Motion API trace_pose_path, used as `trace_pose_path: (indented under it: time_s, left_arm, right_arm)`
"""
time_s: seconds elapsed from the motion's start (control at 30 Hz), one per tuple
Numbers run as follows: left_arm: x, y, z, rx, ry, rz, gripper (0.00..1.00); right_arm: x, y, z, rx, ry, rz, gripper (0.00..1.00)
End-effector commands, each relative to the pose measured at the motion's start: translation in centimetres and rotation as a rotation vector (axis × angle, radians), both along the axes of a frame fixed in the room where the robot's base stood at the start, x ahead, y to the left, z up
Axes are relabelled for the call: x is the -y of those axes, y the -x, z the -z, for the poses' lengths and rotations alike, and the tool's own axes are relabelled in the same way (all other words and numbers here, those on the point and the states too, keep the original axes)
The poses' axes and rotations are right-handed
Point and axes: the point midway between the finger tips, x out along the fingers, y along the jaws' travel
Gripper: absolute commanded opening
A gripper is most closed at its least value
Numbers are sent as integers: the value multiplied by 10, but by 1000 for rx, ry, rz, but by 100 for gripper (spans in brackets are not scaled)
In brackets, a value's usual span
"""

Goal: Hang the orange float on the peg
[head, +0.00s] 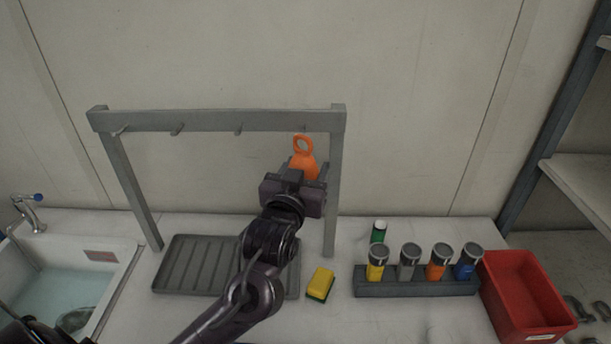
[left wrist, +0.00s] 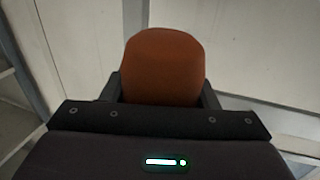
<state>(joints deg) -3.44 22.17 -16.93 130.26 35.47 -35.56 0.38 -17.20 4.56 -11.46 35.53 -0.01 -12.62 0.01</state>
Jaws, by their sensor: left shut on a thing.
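The orange float (head: 304,167) has a ring at its top and is upright, just below the right part of the grey rack's crossbar (head: 208,120). My left gripper (head: 298,180) is shut on the float's body from below and in front. In the left wrist view the float (left wrist: 164,65) sits between the two fingers (left wrist: 162,92). Any peg near the float's ring is hard to make out, and I cannot tell whether the ring is around one. My right gripper is not in view.
A ribbed grey tray (head: 190,265) lies under the rack, with a yellow-green sponge (head: 320,284) to its right. A holder (head: 415,287) with several coloured cylinders, a green bottle (head: 379,232) and a red bin (head: 525,295) stand farther right. A sink (head: 75,290) is at the left.

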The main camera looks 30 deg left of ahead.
Motion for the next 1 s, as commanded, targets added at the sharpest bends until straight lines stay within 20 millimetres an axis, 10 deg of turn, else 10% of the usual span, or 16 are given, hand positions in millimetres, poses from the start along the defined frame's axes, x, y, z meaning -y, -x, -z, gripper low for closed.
trace_pose_path:
  time_s: [1.0]
  left_arm:
    - [-27, -53, 7, 1, 0, -2, 29]
  right_arm:
    - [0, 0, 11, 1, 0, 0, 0]
